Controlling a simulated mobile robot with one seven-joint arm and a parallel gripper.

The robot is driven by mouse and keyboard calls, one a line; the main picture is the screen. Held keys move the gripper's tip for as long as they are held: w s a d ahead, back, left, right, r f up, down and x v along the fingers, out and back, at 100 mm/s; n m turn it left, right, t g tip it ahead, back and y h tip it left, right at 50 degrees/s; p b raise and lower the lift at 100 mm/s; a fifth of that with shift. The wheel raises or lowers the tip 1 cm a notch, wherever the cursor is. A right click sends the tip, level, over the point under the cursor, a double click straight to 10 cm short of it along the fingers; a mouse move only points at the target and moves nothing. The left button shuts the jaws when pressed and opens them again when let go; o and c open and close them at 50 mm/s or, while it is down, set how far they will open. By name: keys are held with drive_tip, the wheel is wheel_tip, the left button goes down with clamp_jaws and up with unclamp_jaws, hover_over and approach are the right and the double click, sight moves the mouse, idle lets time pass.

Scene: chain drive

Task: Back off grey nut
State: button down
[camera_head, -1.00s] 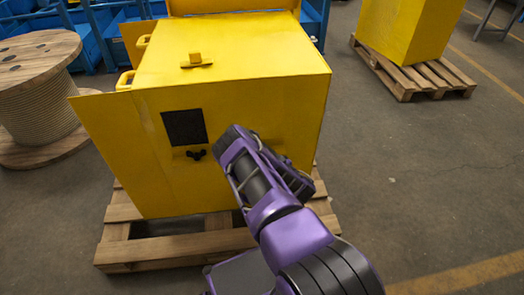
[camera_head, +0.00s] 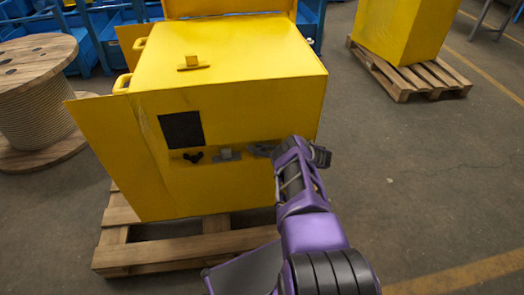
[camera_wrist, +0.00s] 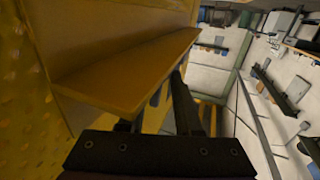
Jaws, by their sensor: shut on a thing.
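The yellow cabinet (camera_head: 235,105) has a narrow yellow ledge on its front face, seen close up in the wrist view (camera_wrist: 125,70). On that face are a black winged knob (camera_head: 193,157) and a grey block (camera_head: 227,154) to its right. My gripper (camera_head: 262,149) is at the right part of the face, to the right of the grey block and apart from it. In the wrist view its dark fingers (camera_wrist: 160,100) reach beside the ledge. It is shut on a small grey piece, mostly hidden between the fingers. I cannot tell whether this piece is the grey nut.
The cabinet stands on a wooden pallet (camera_head: 165,252). A yellow panel (camera_head: 118,155) juts out at its left. A cable spool (camera_head: 35,100) stands further left. Another yellow box on a pallet (camera_head: 408,78) is at the back right. The floor (camera_head: 425,165) at right is clear.

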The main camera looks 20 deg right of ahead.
drive_tip(key=shift+w+n+g+y, duration=0.15)
drive_tip(key=shift+n+g+y, duration=0.25)
drive_tip(key=shift+n+g, duration=0.15)
drive_tip(key=c, duration=0.8)
unclamp_jaws()
drive_tip(key=shift+a, duration=0.1)
drive_tip(key=shift+m+t+h, duration=0.4)
drive_tip(key=shift+m+t, duration=0.15)
